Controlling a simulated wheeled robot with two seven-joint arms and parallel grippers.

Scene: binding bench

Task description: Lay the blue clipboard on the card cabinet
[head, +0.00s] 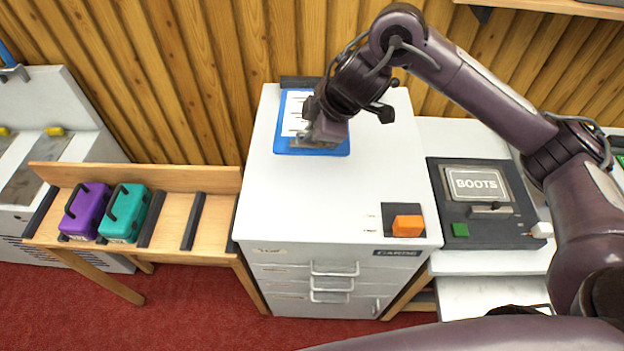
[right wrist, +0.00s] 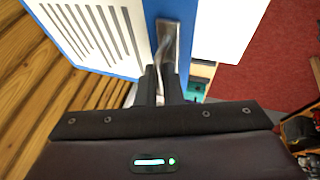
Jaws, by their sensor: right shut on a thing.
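The blue clipboard (head: 283,143), with a white lined sheet, is over the back part of the white card cabinet's top (head: 345,195). In the right wrist view the fingers (right wrist: 166,88) close at the metal clip of the clipboard (right wrist: 150,12), and the cabinet's white top (right wrist: 228,28) shows beyond. I cannot tell whether the clipboard touches the top. My left gripper is not in view.
An orange block (head: 407,226) sits on a dark patch at the cabinet's front right. A dark bar (head: 301,82) stands at its back edge. A wooden rack (head: 175,215) with purple (head: 84,211) and teal (head: 124,213) cases is left; a black BOOTS device (head: 485,215) is right.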

